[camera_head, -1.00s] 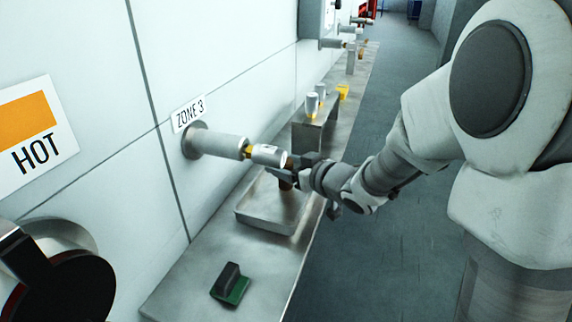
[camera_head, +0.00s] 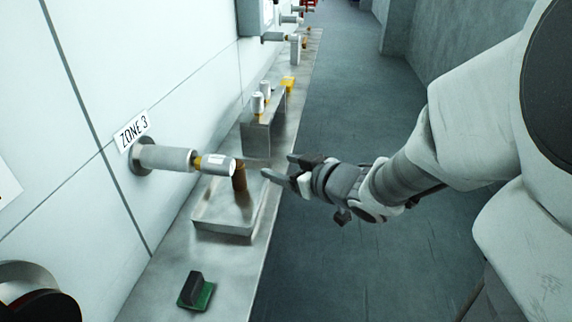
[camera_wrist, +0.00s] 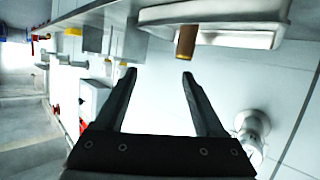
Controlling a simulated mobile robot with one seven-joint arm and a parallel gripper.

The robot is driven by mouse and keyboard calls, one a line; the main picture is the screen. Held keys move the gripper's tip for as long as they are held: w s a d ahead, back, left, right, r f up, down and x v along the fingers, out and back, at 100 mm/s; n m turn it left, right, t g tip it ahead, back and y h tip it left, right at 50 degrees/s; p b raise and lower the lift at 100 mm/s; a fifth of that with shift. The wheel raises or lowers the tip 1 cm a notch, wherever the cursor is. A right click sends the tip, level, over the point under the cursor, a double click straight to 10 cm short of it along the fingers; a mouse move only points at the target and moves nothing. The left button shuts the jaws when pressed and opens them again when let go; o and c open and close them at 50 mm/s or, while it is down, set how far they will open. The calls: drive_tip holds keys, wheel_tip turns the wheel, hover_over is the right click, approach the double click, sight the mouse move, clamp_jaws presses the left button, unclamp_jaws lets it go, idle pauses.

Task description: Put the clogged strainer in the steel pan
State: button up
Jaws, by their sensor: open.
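The brown, cylindrical clogged strainer (camera_head: 239,178) stands upright in the far part of the shallow steel pan (camera_head: 222,226). The silver pipe end partly overlaps it in the head view. In the wrist view the strainer (camera_wrist: 187,42) sticks out from the pan (camera_wrist: 250,38), with a yellowish end. My gripper (camera_head: 278,165) is open and empty, to the right of the strainer and apart from it. In the wrist view my gripper's (camera_wrist: 159,74) fingers are spread with nothing between them, and the strainer lies beyond the tips.
A green-and-black block (camera_head: 196,292) lies in front. A raised stand (camera_head: 262,135) holds two pale cylinders behind. Floor to the right is clear.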

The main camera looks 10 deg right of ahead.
drive_tip(key=s+d+r+m+h, duration=0.2)
drive_tip(key=d+r+m+h, duration=0.1)
drive_tip(key=d+h, duration=0.35)
drive_tip(key=s+d+r+m+g+h, duration=0.1)
drive_tip(key=s+d+m+g+h, duration=0.15)
drive_tip(key=s, duration=0.65)
drive_tip(key=s+a+g+y, duration=0.2)
drive_tip(key=s+a+g, duration=0.2)
drive_tip(key=s, duration=0.5)
drive_tip(key=shift+s+a+f+m+y, duration=0.3)
drive_tip(key=shift+s+a+f+m, duration=0.05)
drive_tip(key=shift+a+f+m, duration=0.1)
drive_tip(key=shift+r, duration=0.1)
wheel_tip(320, 180, up, 18)
drive_tip(key=p, duration=1.7)
drive_tip(key=shift+p, duration=0.4)
drive_tip(key=shift+f, duration=0.25)
drive_tip(key=c, duration=0.3)
drive_tip(key=shift+c, duration=0.2)
drive_tip(key=shift+a, duration=0.15)
